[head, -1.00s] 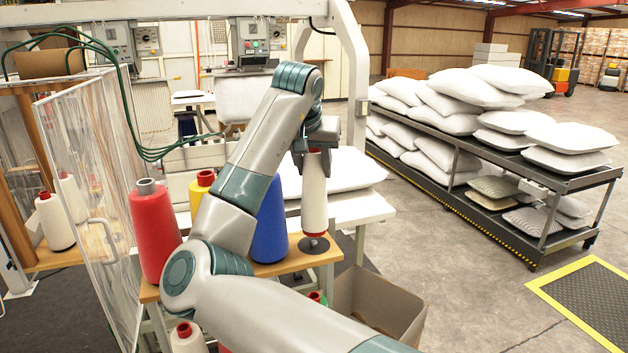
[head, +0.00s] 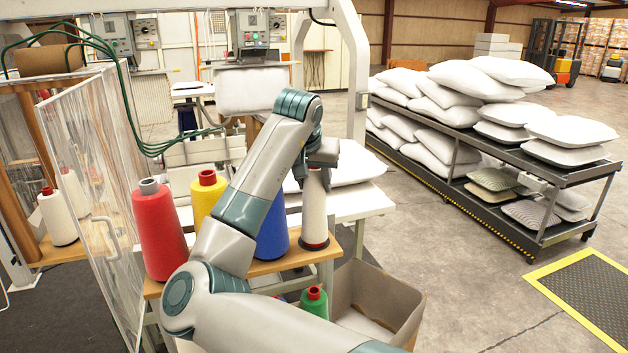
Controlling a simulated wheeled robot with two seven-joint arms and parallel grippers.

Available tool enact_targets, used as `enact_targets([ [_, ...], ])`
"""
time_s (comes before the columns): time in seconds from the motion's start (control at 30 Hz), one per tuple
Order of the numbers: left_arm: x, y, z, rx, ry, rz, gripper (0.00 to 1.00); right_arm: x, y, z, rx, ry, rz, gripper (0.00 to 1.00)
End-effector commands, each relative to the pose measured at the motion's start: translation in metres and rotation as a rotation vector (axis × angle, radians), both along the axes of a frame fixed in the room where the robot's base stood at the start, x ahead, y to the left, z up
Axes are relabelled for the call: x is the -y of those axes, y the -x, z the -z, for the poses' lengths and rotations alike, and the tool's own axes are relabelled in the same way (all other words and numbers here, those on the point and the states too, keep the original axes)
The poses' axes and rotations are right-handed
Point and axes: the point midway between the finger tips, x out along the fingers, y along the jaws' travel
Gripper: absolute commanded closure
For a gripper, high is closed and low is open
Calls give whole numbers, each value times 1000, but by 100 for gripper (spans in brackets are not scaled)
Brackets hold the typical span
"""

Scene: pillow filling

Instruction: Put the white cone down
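The white cone (head: 314,212) is upright at the right end of the wooden shelf (head: 275,266), beside the blue cone (head: 272,232). Its base is at the dark round disc there and looks to be touching it, with a red-brown band at the bottom. My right gripper (head: 319,168) comes from above and is shut on the white cone's top. Its fingers are small and partly hidden. My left gripper is not in view.
A red cone (head: 159,232) and a yellow cone (head: 207,197) stand to the left on the shelf. A green cone (head: 314,302) is lower, by an open cardboard box (head: 385,295). A clear panel door (head: 92,200) stands left. A pillow rack (head: 470,190) is farther right.

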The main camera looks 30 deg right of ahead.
Motion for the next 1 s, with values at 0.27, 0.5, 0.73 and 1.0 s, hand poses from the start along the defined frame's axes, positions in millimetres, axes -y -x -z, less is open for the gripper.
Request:
enact_targets([
  [0.27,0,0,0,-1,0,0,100,0,0,0,-1,-1,0,43],
  [0.5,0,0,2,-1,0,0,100,-1,1,-3,0,0,0,43],
  [0.73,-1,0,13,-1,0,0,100,-10,9,-21,3,0,0,43],
  [1.0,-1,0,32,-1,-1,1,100,-28,26,-61,4,0,-2,43],
])
